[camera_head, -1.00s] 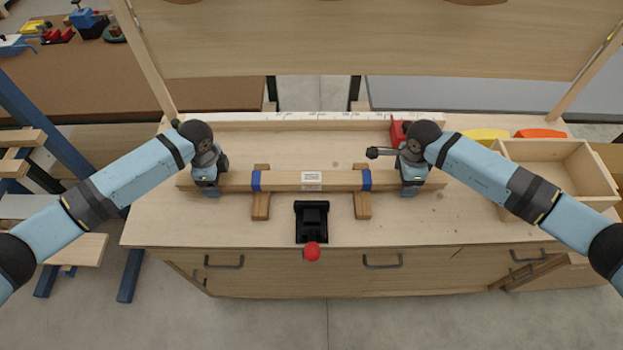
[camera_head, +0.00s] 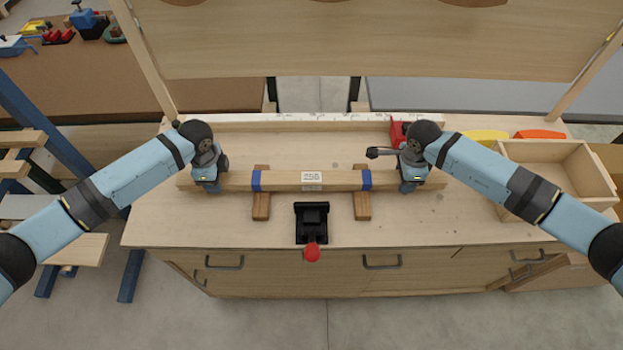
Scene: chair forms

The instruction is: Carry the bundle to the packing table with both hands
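The bundle (camera_head: 285,181) is a long stack of pale wooden strips with two blue bands and a white label in the middle. It lies level across two short wooden blocks on the workbench (camera_head: 180,225). My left gripper (camera_head: 209,188) is at the bundle's left part, outside the left blue band. My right gripper (camera_head: 409,187) is at its right part, outside the right band. Both point down over the bundle. The finger gaps are hidden from above, so I cannot see whether they grip it. I cannot tell which surface is the packing table.
A black device with a red knob (camera_head: 312,253) sits at the bench's front edge, just before the bundle. A white ruled rail (camera_head: 300,120) and a red object (camera_head: 398,132) are behind. An open wooden box (camera_head: 560,170) stands at right. Frame posts rise behind the bench.

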